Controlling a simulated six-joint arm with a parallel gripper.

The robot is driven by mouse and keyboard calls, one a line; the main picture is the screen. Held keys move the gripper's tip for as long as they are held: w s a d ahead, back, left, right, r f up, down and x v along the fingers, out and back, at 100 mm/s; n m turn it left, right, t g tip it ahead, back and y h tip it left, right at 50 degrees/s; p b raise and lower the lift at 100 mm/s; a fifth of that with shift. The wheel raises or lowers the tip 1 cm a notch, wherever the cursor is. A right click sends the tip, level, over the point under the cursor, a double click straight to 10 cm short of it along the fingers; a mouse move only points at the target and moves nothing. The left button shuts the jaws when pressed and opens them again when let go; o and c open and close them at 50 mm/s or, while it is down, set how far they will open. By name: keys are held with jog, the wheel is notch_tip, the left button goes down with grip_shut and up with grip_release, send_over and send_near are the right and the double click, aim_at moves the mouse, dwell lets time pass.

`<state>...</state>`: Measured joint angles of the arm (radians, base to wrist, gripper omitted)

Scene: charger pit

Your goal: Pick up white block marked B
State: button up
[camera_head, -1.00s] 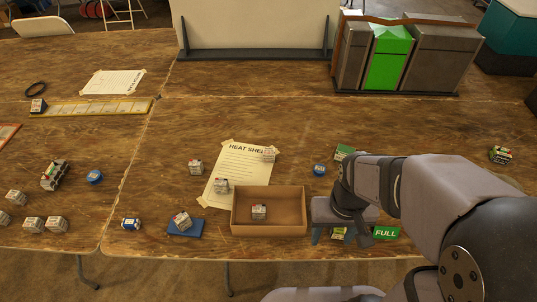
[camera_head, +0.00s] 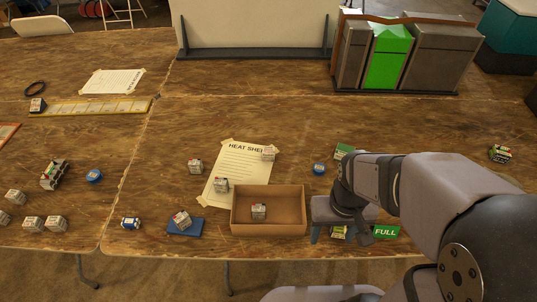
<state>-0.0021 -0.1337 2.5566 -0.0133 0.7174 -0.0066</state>
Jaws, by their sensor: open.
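Several small whitish blocks are in view, too small for me to read a B on any. One block (camera_head: 259,211) is inside the open cardboard box (camera_head: 270,194). Another block (camera_head: 182,220) sits on a blue pad (camera_head: 185,230). Two more blocks, (camera_head: 196,167) and (camera_head: 221,185), are by and on the paper sheet, and one (camera_head: 268,154) is at its top right. My gripper (camera_head: 341,235) is open and points down, right of the box. A block with green and yellow (camera_head: 338,232) shows between its fingers, partly hidden.
A green FULL label (camera_head: 386,232) lies right of my gripper. A blue round item (camera_head: 319,169) and a green card (camera_head: 345,152) lie behind it. Bins (camera_head: 388,57) stand at the back. More whitish blocks (camera_head: 57,223) stand at left. The table's middle back is clear.

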jog(key=w+d+f+n+t+h+b, duration=0.25)
jog(key=w+n+b, duration=0.25)
jog(key=w+n, duration=0.4)
jog(key=w+d+f+n+t+h+b, duration=0.25)
jog(key=w+n+b, duration=0.4)
jog(key=w, duration=0.35)
jog(key=n+t+y+b, duration=0.5)
jog(key=n+t+b, duration=0.4)
jog(key=n, duration=1.1)
send_over(268, 154)
notch_tip(268, 154, down, 2)
jog(key=shift+g, duration=0.3)
jog(key=shift+s+f, duration=0.15)
jog(key=shift+f, duration=1.95)
notch_tip(268, 154, down, 4)
jog(key=shift+r+b, duration=0.25)
jog(key=shift+b, duration=0.05)
jog(key=shift+w+d+f, duration=0.1)
jog(key=shift+w+f, duration=0.05)
jog(key=shift+w, duration=0.85)
jog(key=shift+w+f, duration=0.15)
jog(key=shift+w, duration=0.25)
